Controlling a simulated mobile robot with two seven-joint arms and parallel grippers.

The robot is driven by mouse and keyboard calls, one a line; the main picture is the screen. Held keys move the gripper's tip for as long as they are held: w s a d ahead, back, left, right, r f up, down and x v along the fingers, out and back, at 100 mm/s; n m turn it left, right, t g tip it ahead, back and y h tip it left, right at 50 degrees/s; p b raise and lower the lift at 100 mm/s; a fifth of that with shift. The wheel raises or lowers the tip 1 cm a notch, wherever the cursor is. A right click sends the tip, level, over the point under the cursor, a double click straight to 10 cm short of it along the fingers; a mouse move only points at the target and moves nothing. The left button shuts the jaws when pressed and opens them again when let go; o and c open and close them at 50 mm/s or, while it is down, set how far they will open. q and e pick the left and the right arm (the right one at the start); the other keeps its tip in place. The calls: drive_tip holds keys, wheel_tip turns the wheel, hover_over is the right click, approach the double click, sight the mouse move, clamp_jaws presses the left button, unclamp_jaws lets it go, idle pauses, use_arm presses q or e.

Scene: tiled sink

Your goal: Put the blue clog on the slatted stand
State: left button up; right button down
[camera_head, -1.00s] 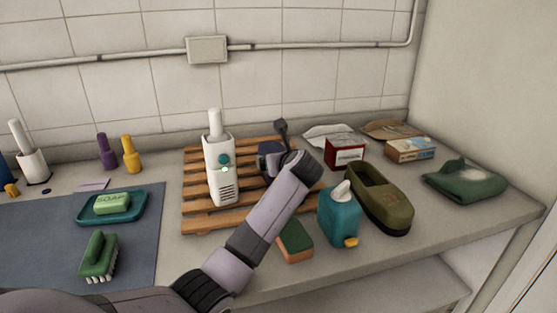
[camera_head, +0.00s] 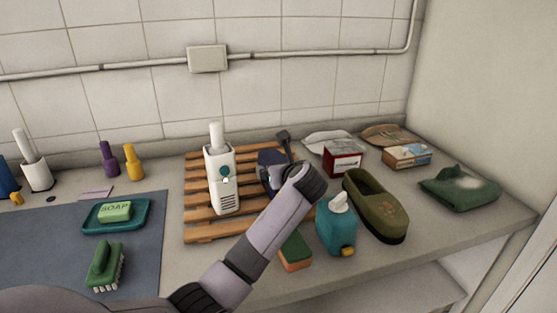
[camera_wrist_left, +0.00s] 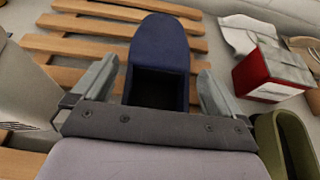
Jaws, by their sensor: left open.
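The blue clog (camera_wrist_left: 160,55) lies on the slatted stand (camera_wrist_left: 65,47), toe pointing away from me, its dark opening facing my wrist camera. In the head view the clog (camera_head: 267,158) shows near the right side of the stand (camera_head: 198,236), partly hidden by my gripper and wrist. My left gripper (camera_wrist_left: 157,88) is open, with one finger on each side of the clog's heel end and visible gaps to it. In the head view my left gripper (camera_head: 284,172) is over the stand's right part. My right gripper is not in view.
A white bottle-like container (camera_head: 221,182) stands on the stand, left of the clog. A red box (camera_head: 342,160) is behind.

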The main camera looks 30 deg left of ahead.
use_arm(q)
drive_tip(key=p+v, duration=0.2)
drive_tip(key=v, duration=0.1)
drive_tip(key=shift+r, duration=0.3)
drive_tip(key=shift+f+b+v, duration=0.1)
drive_tip(key=shift+b+v, duration=0.1)
drive_tip(key=shift+v, duration=1.3)
drive_tip(key=shift+f+b+v, duration=0.15)
drive_tip(key=shift+v, duration=1.35)
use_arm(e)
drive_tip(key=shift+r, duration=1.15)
